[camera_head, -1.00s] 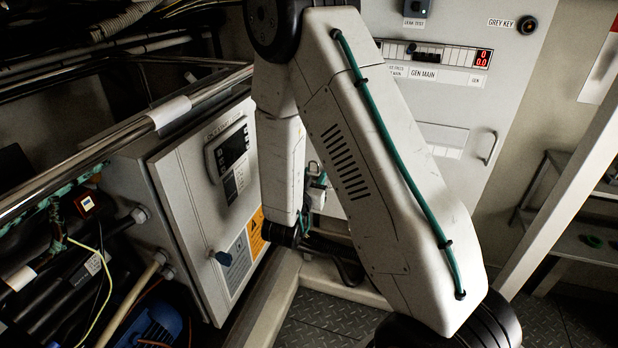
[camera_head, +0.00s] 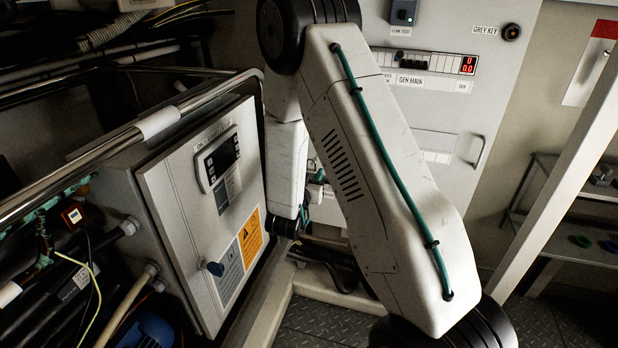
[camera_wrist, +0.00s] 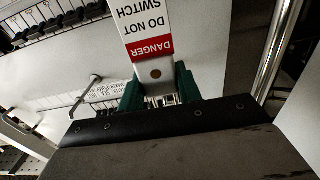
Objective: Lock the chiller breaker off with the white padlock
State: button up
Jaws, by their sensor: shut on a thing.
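My gripper (camera_wrist: 160,92) has dark green fingers and is shut on a white danger tag (camera_wrist: 147,25) with a red band, an eyelet and the words "DO NOT SWITCH". Small pale and dark parts show between the fingers; I cannot tell whether they belong to a padlock. In the head view my arm hides most of the gripper. A breaker row (camera_head: 414,60) labelled GEN MAIN is on the grey panel (camera_head: 455,25). A breaker row also shows at the upper left of the wrist view (camera_wrist: 60,22). I cannot tell which breaker is the chiller's.
A door handle (camera_head: 479,152) juts from the panel. A slanting pale post (camera_head: 550,165) and a shelf (camera_head: 590,250) are at right.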

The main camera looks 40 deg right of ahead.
jog(key=shift+w+d, duration=0.3)
jog(key=shift+d, duration=0.15)
jog(key=shift+w+d+f, duration=0.4)
jog(key=shift+d+f, duration=0.1)
jog(key=shift+f, duration=0.1)
jog(key=o, duration=1.2)
jog(key=shift+c, duration=0.2)
jog(key=v, duration=0.7)
jog(key=shift+s+a, duration=0.25)
jog(key=shift+a, duration=0.1)
